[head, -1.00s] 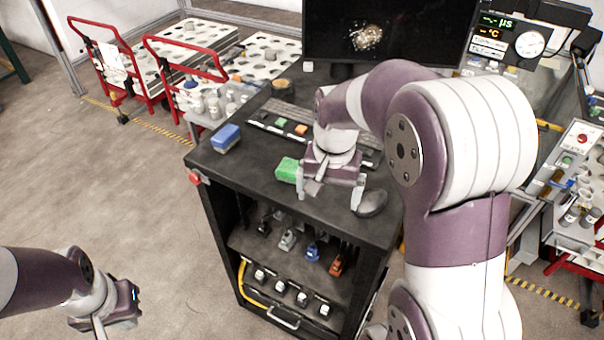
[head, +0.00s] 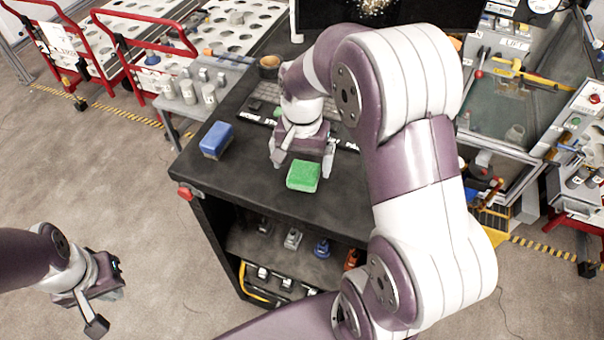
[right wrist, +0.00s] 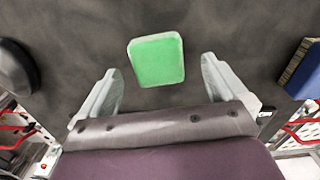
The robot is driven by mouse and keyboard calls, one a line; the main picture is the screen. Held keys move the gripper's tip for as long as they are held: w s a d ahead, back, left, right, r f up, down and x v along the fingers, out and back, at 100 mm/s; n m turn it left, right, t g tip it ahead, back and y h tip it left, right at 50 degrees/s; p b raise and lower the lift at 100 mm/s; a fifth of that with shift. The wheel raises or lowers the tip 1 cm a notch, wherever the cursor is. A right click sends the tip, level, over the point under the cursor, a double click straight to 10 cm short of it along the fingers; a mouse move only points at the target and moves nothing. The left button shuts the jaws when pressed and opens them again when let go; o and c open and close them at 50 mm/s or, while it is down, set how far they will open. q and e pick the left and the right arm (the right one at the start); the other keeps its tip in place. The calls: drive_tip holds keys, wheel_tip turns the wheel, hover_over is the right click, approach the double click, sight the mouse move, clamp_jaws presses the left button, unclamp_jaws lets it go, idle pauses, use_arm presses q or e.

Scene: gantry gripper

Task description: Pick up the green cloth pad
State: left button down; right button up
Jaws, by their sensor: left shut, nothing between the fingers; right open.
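The green cloth pad (head: 303,176) lies flat on the dark table top (head: 247,190), near its front edge. In the right wrist view the green pad (right wrist: 156,60) lies just beyond the fingertips, roughly centred between them. My right gripper (head: 299,160) is open and empty, with one finger on either side in the right wrist view (right wrist: 160,80). It is above the table just behind the pad; I cannot tell its exact height. My left gripper (head: 98,312) is shut and empty, off to the left over the floor, away from the table.
A blue sponge-like block (head: 217,139) lies left of the pad. A keyboard (head: 262,100) and a brown cup (head: 269,66) are behind my right gripper. A dark rounded object (right wrist: 14,66) shows at the left of the right wrist view. Table is clear between pad and blue block.

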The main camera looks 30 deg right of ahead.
sight(304, 172)
drive_tip(key=f, duration=0.2)
drive_tip(key=shift+w+d+f+p, duration=0.15)
drive_tip(key=shift+d+f+p, duration=0.15)
drive_tip(key=shift+f+p, duration=0.1)
drive_tip(key=shift+f, duration=0.3)
drive_tip(key=shift+s, duration=0.25)
drive_tip(key=shift+a, duration=0.1)
drive_tip(key=c, duration=0.4)
drive_tip(key=shift+w, duration=0.1)
drive_tip(key=c, duration=0.7)
use_arm(q)
drive_tip(key=shift+s+d+r, duration=0.1)
drive_tip(key=shift+d+r, duration=0.05)
drive_tip(key=shift+r, duration=0.75)
use_arm(e)
drive_tip(key=shift+o, duration=0.2)
